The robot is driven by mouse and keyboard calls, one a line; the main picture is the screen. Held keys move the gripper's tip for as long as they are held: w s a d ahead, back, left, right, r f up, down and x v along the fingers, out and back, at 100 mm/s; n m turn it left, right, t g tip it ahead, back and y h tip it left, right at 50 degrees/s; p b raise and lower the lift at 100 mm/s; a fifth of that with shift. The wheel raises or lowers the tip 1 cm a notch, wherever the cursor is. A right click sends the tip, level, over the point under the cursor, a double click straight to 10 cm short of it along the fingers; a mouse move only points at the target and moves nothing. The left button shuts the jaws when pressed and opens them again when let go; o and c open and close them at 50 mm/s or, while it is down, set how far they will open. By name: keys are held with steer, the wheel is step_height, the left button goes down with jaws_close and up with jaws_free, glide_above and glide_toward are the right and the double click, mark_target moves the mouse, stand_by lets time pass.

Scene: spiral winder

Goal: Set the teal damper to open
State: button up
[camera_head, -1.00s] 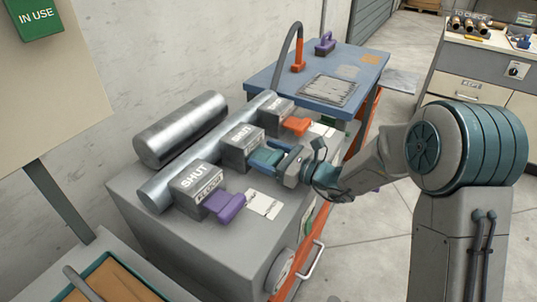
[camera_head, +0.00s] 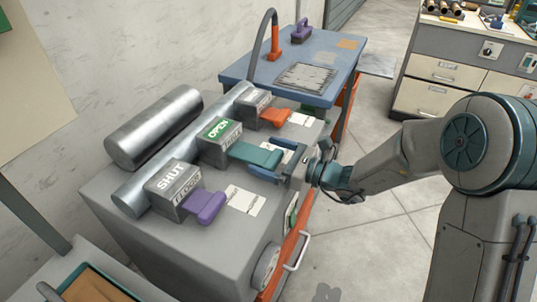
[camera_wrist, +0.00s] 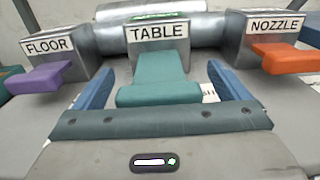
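The teal damper handle (camera_head: 256,155) sticks out of the middle grey box (camera_head: 217,150), whose top shows a green OPEN label (camera_head: 216,129). In the wrist view the teal handle (camera_wrist: 160,78) is below a TABLE plate (camera_wrist: 158,32). My gripper (camera_head: 281,160) is at the handle's outer end. In the wrist view my gripper (camera_wrist: 160,82) has its blue fingers spread on both sides of the handle, with gaps between. The handle's outer end lies close to the palm; whether they touch I cannot tell.
A purple handle (camera_head: 207,206) on a box marked SHUT stands on the near side, labelled FLOOR (camera_wrist: 47,46) in the wrist view. An orange handle (camera_head: 275,117) is on the far side, labelled NOZZLE (camera_wrist: 277,24). A blue table (camera_head: 318,62) stands behind.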

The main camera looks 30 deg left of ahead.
steer(key=shift+s+a, duration=0.1)
steer(key=shift+a, duration=0.1)
steer(key=w+d, duration=0.1)
steer(key=d, duration=1.2)
steer(key=shift+d+p, duration=0.35)
steer(key=shift+d, duration=0.05)
